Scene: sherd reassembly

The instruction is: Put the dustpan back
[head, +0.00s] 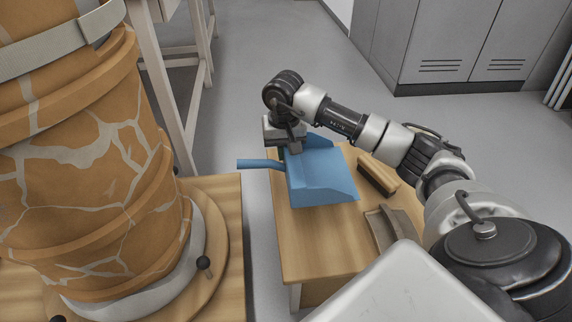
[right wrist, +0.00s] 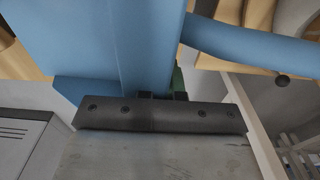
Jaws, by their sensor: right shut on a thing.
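The blue dustpan (head: 322,178) is over the small wooden table (head: 310,248), its open pan toward the lower right and its handle (head: 258,164) sticking out past the table's left edge. My right gripper (head: 291,146) is shut on the dustpan at its back edge, near the handle. In the right wrist view the dustpan (right wrist: 120,45) fills the upper left and its handle (right wrist: 250,45) runs right. The fingertips (right wrist: 163,96) are mostly hidden. I cannot tell whether the dustpan touches the tabletop. My left gripper is not in view.
A large cracked orange vessel (head: 85,150) stands at left on a round board (head: 215,240). Grey lockers (head: 450,45) stand behind; the floor between is clear.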

